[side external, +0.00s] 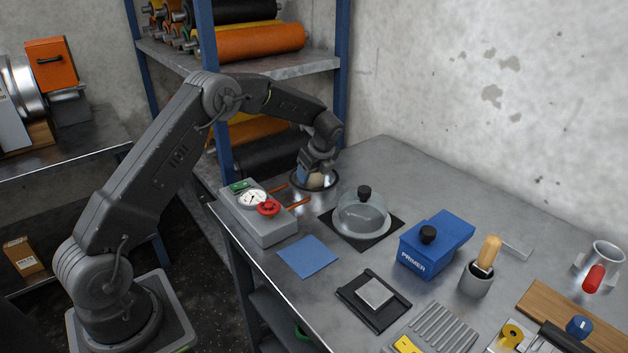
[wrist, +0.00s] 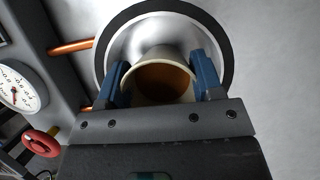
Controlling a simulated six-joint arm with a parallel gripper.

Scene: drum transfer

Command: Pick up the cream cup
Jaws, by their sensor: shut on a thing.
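The cream cup (wrist: 160,56) is between the two blue fingers of my gripper (wrist: 164,82) in the wrist view, with a brown-orange inside showing. My gripper is shut on the cup, one finger on each side of it. Behind the cup in that view is a round metal dish with a dark rim (wrist: 228,50). In the side external view my gripper (side external: 316,172) is at the back left of the table, over the dish (side external: 328,187). The cup is mostly hidden there by the gripper. I cannot tell whether the cup touches the dish.
A grey gauge box (side external: 268,229) with a red knob and copper pipes stands close on the left. A clear dome (side external: 362,216) on a black mat is to the right. A blue PRIMER box (side external: 432,247) and blue square (side external: 308,256) are nearer. A shelf post (side external: 222,110) stands behind my arm.

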